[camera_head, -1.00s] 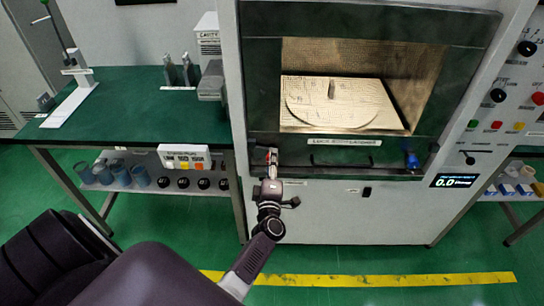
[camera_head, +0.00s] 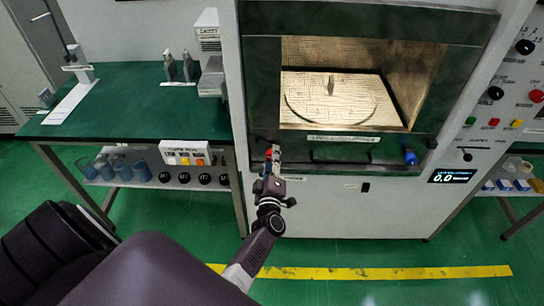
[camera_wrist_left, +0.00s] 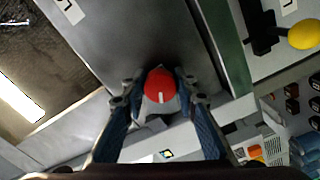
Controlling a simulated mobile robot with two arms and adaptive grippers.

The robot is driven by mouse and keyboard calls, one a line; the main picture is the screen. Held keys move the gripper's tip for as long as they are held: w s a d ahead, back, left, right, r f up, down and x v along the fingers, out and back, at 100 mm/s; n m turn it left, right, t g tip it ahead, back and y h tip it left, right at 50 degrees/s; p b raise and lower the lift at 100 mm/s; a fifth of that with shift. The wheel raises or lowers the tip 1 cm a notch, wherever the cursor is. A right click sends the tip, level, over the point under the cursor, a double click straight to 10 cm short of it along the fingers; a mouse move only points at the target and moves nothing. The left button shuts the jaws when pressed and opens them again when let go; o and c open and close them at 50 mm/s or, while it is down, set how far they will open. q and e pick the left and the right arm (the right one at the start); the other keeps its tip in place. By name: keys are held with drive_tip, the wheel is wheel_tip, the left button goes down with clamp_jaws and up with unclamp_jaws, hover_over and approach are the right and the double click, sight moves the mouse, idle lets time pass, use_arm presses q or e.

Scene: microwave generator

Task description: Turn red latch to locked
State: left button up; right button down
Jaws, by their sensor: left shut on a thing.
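The red latch (camera_wrist_left: 160,86) is a round red knob with a short white mark, between the fingers of my left gripper in the left wrist view. In the head view, the red latch (camera_head: 269,153) is a small red spot at the lower left of the microwave cabinet's door frame. My left gripper (camera_head: 272,163) reaches it from below and is shut on it. In the left wrist view the two fingers of my left gripper (camera_wrist_left: 160,100) flank the knob, and the white mark points towards the bottom of the picture. My right gripper is not in view.
A blue knob (camera_head: 410,157) sits at the door frame's lower right. The lit chamber holds a plate (camera_head: 335,100) with a small upright piece. A green bench (camera_head: 130,110) stands at left. A control panel (camera_head: 505,90) is at right. Open floor lies in front.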

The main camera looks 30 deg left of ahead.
use_arm(q)
drive_tip(key=shift+s+f, duration=0.1)
drive_tip(key=shift+f, duration=0.05)
drive_tip(key=o, duration=1.2)
drive_tip(key=shift+c, duration=0.2)
